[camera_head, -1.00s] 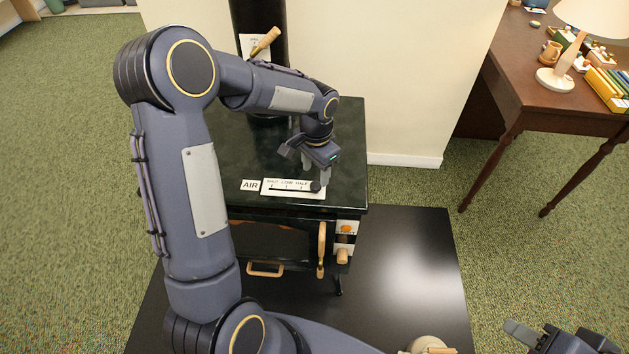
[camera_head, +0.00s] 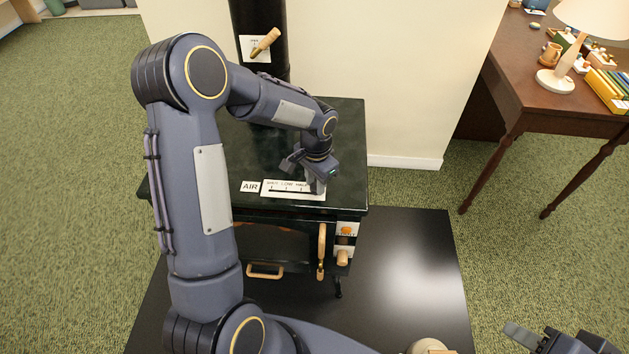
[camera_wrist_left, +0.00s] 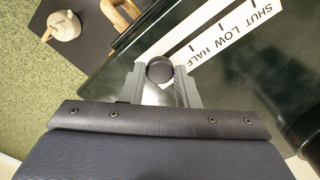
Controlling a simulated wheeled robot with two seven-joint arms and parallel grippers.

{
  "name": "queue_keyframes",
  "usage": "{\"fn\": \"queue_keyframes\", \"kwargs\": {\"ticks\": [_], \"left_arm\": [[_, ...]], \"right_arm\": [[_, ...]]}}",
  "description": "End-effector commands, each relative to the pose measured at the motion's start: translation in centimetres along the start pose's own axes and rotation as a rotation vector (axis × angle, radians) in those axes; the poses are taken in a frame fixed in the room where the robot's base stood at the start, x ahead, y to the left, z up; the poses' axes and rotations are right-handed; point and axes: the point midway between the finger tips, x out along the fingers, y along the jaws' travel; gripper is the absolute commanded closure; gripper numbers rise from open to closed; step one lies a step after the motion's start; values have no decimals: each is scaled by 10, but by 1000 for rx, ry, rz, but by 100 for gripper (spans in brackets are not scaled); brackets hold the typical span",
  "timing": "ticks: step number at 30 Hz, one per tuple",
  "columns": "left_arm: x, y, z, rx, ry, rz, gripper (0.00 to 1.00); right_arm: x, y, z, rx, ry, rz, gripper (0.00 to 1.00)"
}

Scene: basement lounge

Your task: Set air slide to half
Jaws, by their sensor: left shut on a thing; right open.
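The air slide is a white scale plate (camera_head: 283,188) with a dark slot, on top of a dark green stove (camera_head: 347,150), beside a white AIR label (camera_head: 250,186). Its printed marks read SHUT, LOW, HALF in the left wrist view (camera_wrist_left: 222,40); any further mark is hidden. My left gripper (camera_head: 318,186) is down at the plate's right end. In the left wrist view, its fingers are on both sides of the round dark slide knob (camera_wrist_left: 159,70), which sits past the HALF mark. My right gripper (camera_head: 522,338) is partly in view at the lower right, open and empty.
A wooden-handled lever (camera_head: 265,42) is on the black stovepipe behind. The stove front has a wooden door handle (camera_head: 321,246) and knobs (camera_head: 342,258). A brown desk (camera_head: 500,85) with a lamp stands right. A pale teapot (camera_wrist_left: 64,26) is below the stove edge.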

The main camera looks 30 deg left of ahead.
Motion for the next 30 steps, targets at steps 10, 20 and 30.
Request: {"fn": "queue_keyframes", "kwargs": {"ticks": [10, 20, 30], "left_arm": [[-1, -18, 18, -4, 0, 1, 100], [-1, -28, 28, 0, 0, 0, 100], [0, -28, 28, 0, 0, 0, 50]], "right_arm": [[-2, -1, -1, 0, 0, 0, 59], [-2, -1, -1, 0, 0, 0, 59], [-2, -1, -1, 0, 0, 0, 59]]}}
